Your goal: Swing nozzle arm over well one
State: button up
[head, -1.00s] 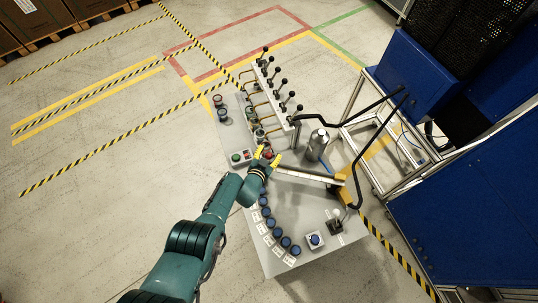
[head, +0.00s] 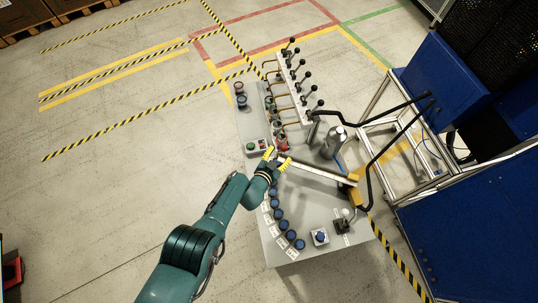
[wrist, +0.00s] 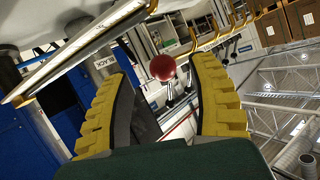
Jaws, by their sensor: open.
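The nozzle arm (head: 320,169) is a long pale bar. It runs from a yellow post on the right of the grey bench to the left, over the bench. Blue-topped round wells (head: 279,213) with white labels lie in an arc below it; their numbers are too small to read. My gripper (head: 277,158), with yellow fingers, is open at the bar's left end. In the wrist view the bar (wrist: 80,50) passes outside and beyond the left finger. A red ball knob (wrist: 163,68) shows between the open fingers (wrist: 160,95); I cannot tell its distance.
Black-knobbed levers (head: 300,75) and brass pipes stand at the bench's back. A metal cylinder (head: 333,140) stands behind the bar. A button box (head: 257,146) is left of my gripper. A black hose frame and blue cabinets (head: 470,220) are at right. Open floor lies left.

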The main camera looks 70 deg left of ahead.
jog(key=s+d, duration=0.5)
jog(key=s, duration=0.1)
jog(key=shift+s+d, duration=0.15)
jog(key=shift+d, duration=0.05)
dwell(0.4)
